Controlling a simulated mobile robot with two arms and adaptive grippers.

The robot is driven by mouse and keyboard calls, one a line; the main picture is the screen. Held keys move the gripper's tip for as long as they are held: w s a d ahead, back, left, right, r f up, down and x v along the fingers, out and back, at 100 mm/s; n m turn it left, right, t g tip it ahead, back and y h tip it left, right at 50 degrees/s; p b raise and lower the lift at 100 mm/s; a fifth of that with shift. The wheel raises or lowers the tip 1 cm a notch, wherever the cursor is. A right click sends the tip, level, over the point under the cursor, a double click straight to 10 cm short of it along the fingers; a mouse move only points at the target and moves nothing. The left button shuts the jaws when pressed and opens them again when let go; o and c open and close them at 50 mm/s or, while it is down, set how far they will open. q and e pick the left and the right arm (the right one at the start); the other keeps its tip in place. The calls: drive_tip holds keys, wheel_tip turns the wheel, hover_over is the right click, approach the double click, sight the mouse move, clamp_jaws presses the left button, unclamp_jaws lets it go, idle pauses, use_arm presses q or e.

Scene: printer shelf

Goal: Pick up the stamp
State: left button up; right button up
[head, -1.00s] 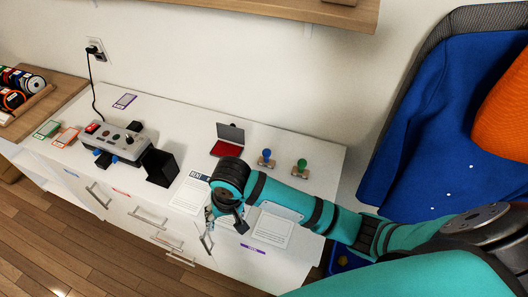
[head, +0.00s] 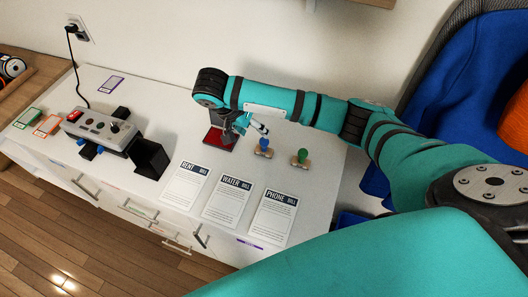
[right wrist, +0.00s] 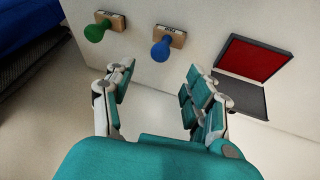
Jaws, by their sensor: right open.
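Two stamps lie on the white cabinet top. One has a blue handle (head: 264,144) and one a green handle (head: 301,156); both have wooden bases. In the right wrist view the blue stamp (right wrist: 161,48) is ahead of the fingertips, between their lines, and the green stamp (right wrist: 97,31) is ahead of the left finger. My right gripper (right wrist: 160,82) is open and empty. In the head view it (head: 248,126) hangs just left of the blue stamp, apart from it or close; I cannot tell the exact gap. My left gripper is not in view.
An open red ink pad (head: 220,138) lies left of the stamps, partly behind my gripper. Rent (head: 186,186), water (head: 228,200) and phone (head: 273,215) bills lie in front. A grey control box (head: 100,130) and black holder (head: 151,158) stand left. The wall is close behind.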

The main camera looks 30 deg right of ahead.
sight(263, 140)
drive_tip(key=b+x, duration=0.1)
drive_tip(key=x, duration=0.2)
drive_tip(key=shift+f, duration=0.2)
drive_tip(key=shift+d+f, duration=0.2)
drive_tip(key=shift+f, duration=0.15)
drive_tip(key=shift+d+f, duration=0.15)
drive_tip(key=shift+f, duration=0.05)
drive_tip(key=x, duration=0.3)
drive_tip(key=shift+s+f+p, duration=0.1)
drive_tip(key=shift+f+p, duration=0.25)
drive_tip(key=shift+p, duration=0.05)
drive_tip(key=shift+d+f, duration=0.25)
drive_tip(key=shift+f, duration=0.2)
drive_tip(key=shift+c, duration=0.9)
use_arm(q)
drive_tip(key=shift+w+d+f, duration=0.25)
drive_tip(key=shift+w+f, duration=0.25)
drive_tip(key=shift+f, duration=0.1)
use_arm(e)
clamp_jaws()
